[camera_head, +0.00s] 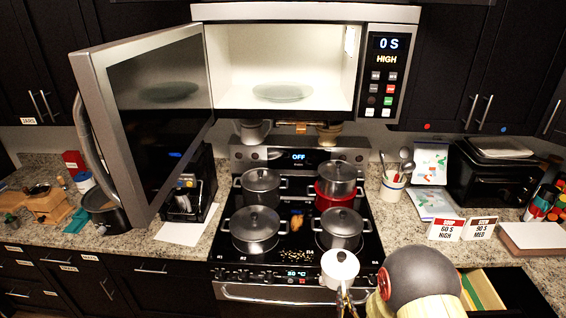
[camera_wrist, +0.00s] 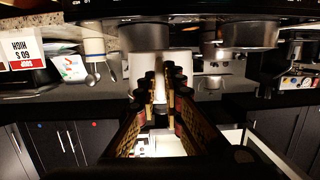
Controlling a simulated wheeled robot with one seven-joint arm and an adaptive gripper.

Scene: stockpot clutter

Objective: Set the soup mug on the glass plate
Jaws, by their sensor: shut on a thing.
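The white soup mug (camera_head: 340,268) is in front of the stove's front edge in the head view, held up in the air. My gripper (camera_head: 344,292) is shut on it from below and in front; the fingertips are partly hidden by the mug and my arm. In the wrist view my gripper's fingers (camera_wrist: 163,95) are close together with a narrow pale strip between them; I cannot tell which part of the mug that is. The clear glass plate (camera_head: 282,92) lies on the floor of the lit, open microwave, above and behind the mug. It looks empty.
The microwave door (camera_head: 150,115) stands wide open on the left and mirrors the plate. Several lidded pots (camera_head: 254,228) stand on the stove below the microwave. Signs (camera_head: 446,229) and a utensil crock (camera_head: 393,189) are on the right counter. A drawer (camera_head: 497,290) is open at lower right.

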